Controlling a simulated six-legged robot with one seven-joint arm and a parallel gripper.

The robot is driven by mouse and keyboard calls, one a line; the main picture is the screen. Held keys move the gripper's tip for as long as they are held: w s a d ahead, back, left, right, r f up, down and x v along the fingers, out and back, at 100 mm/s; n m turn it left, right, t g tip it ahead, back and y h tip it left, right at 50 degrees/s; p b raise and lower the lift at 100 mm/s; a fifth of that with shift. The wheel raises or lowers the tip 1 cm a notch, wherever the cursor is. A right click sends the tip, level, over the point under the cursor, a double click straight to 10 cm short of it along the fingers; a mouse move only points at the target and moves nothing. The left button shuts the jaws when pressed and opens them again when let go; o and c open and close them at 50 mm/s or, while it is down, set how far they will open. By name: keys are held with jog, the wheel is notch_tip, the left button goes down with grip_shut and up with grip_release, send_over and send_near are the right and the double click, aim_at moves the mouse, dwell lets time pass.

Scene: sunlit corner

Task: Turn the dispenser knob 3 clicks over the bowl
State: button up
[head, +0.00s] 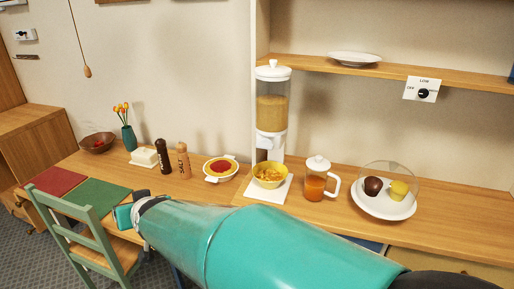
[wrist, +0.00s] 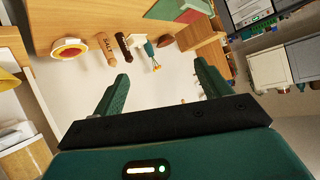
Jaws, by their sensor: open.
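The cereal dispenser (head: 271,112) stands against the wall in the head view, with a white lid, a clear hopper of tan grains and a white lower body. I cannot make out its knob clearly. A yellow bowl (head: 269,178) with orange-brown contents stands on the white base at the dispenser's foot. My gripper (wrist: 160,85) is open and empty in the wrist view, its two green fingers wide apart. In the head view my arm reaches left across the front, and the gripper (head: 124,216) is left of the dispenser, apart from it, near the green mat.
A red-filled dish (head: 220,167), two mills (head: 183,160), a butter dish (head: 144,157) and a flower vase (head: 129,137) stand left of the dispenser. A jug of orange drink (head: 315,182) and a domed plate (head: 384,203) stand right. A shelf (head: 330,66) runs above.

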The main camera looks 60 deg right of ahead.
jog(key=s+d+m+h, duration=0.2)
jog(key=d+m+h, duration=0.25)
jog(key=d, duration=0.75)
jog(key=m+g+h, duration=0.5)
jog(key=g+h, duration=0.4)
send_near(264, 147)
jog(key=d, duration=0.6)
jog(key=w+d, duration=0.1)
jog(key=d, duration=0.2)
jog(key=shift+w+d+r, duration=0.1)
jog(key=shift+d+r, duration=0.05)
jog(key=shift+d, duration=0.05)
jog(key=c, duration=1)
